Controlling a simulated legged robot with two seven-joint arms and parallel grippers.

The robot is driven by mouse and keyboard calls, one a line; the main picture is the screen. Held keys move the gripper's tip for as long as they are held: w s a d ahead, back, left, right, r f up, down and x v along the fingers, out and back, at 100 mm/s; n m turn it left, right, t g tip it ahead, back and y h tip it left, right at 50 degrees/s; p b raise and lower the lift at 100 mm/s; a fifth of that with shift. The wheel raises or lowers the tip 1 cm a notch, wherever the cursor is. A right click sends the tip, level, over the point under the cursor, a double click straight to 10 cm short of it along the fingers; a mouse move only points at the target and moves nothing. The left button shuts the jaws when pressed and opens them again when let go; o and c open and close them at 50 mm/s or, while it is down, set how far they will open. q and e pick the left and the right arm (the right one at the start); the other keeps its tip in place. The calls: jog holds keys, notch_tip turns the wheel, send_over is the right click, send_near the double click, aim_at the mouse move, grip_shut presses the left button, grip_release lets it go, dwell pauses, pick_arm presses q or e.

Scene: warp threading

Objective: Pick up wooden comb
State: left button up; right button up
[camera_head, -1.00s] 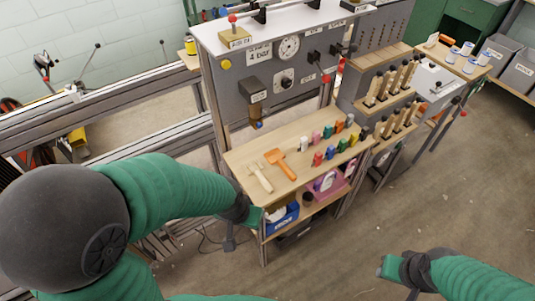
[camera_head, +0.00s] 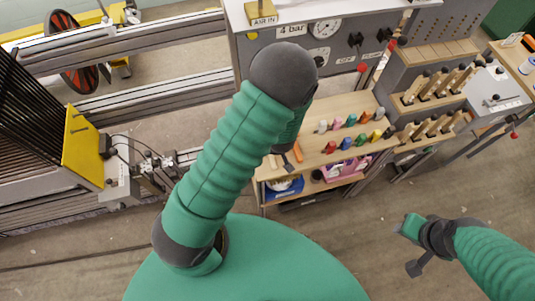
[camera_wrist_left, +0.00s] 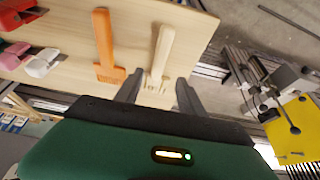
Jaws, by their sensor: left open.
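The wooden comb (camera_wrist_left: 161,50) is pale, with a long handle and a wider toothed end. It lies on the light wooden shelf top (camera_wrist_left: 205,28), next to an orange tool (camera_wrist_left: 106,47). In the left wrist view my left gripper (camera_wrist_left: 161,78) is open, with one dark finger on each side of the comb's wide end. I cannot tell whether the fingers touch it. In the head view my left arm hides most of the comb. My right gripper (camera_head: 411,228) hangs over the floor at the right, away from the shelf; its jaws are unclear.
Several coloured small-handled tools (camera_head: 350,136) stand on the same shelf top, right of the orange tool. A grey machine panel (camera_head: 300,48) rises behind. A yellow-sided loom part (camera_head: 82,150) is at the left. The floor (camera_head: 330,235) in front is clear.

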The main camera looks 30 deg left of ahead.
pick_arm(q)
jog(key=shift+w+a+f+b, duration=0.15)
jog(key=shift+w+f+b, duration=0.25)
jog(key=shift+f, duration=0.45)
jog(key=b+x, duration=0.3)
jog(key=b, duration=0.1)
jog(key=shift+w+f, duration=0.1)
jog(key=shift+f, duration=0.3)
jog(key=shift+w+a+f, duration=0.15)
jog(key=shift+a, duration=0.2)
pick_arm(e)
jog(key=x, duration=0.3)
jog(key=s+x, duration=0.1)
jog(key=x, duration=0.1)
jog(key=shift+d+f, duration=0.15)
jog(key=shift+f, duration=0.2)
pick_arm(q)
grip_shut()
